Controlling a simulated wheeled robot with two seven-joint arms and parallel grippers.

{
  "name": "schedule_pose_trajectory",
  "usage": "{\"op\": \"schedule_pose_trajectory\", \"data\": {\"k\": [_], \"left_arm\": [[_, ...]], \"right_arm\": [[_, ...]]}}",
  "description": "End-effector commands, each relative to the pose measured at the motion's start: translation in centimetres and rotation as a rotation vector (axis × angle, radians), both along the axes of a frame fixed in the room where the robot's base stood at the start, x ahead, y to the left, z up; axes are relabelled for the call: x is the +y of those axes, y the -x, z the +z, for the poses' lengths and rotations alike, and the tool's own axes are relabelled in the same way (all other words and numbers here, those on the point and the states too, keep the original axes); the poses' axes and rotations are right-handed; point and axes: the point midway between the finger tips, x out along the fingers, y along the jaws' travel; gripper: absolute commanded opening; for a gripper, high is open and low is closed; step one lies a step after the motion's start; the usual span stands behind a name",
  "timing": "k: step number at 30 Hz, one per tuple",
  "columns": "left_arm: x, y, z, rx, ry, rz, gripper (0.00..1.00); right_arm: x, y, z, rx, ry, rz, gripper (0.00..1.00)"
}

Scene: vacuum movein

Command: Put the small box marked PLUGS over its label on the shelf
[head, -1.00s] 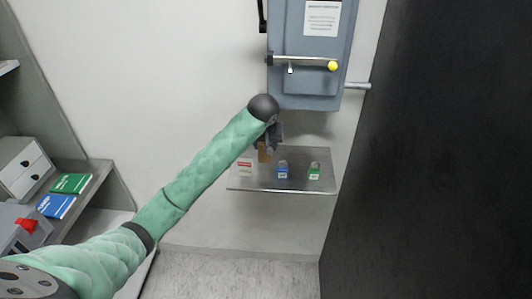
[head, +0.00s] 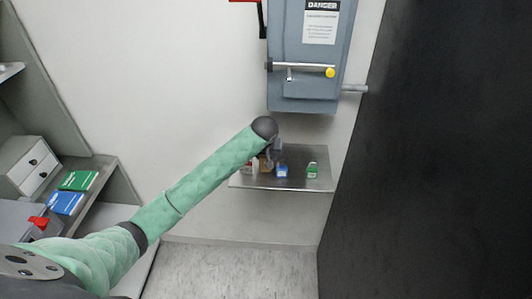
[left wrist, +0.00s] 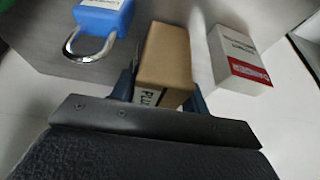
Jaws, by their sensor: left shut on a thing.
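The small brown box marked PLUGS (left wrist: 165,58) is held between the fingers of my left gripper (left wrist: 162,88); part of its printed name shows near the jaws. In the head view my left gripper (head: 273,150) is low over the left part of the grey shelf (head: 300,183), and the brown box (head: 265,163) shows partly behind it. I cannot tell whether the box touches the shelf. Its label on the shelf is not visible; the box and gripper may hide it. My right gripper is not in view.
A white and red box (left wrist: 237,60) stands close right of the PLUGS box in the wrist view; a blue padlock (left wrist: 98,20) lies to the left. A green padlock (head: 312,171) is farther right on the shelf. A grey switch box (head: 308,60) with a lever hangs above.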

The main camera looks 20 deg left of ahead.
Motion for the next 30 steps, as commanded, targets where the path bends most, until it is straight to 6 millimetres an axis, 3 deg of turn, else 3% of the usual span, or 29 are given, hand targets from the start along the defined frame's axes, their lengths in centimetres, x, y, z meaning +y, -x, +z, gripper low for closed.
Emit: {"op": "schedule_pose_trajectory", "data": {"k": [9, 10, 13, 24, 30], "left_arm": [[0.0, 0.0, -0.3, 0.0, 0.0, 0.0, 0.17], [0.0, 0.0, -0.3, 0.0, 0.0, 0.0, 0.49], [0.0, 0.0, -0.2, 0.0, 0.0, 0.0, 0.67], [0.0, 0.0, 0.1, -0.001, 0.001, 0.0, 0.67], [-0.3, 1.0, 2.1, -0.004, 0.002, -0.001, 0.67]], "right_arm": [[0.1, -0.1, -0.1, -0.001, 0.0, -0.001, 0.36], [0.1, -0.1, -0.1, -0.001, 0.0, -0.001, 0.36], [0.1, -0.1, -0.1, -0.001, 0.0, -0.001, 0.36], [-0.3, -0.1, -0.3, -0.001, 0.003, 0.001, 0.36], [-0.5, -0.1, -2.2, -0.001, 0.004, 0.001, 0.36]]}}
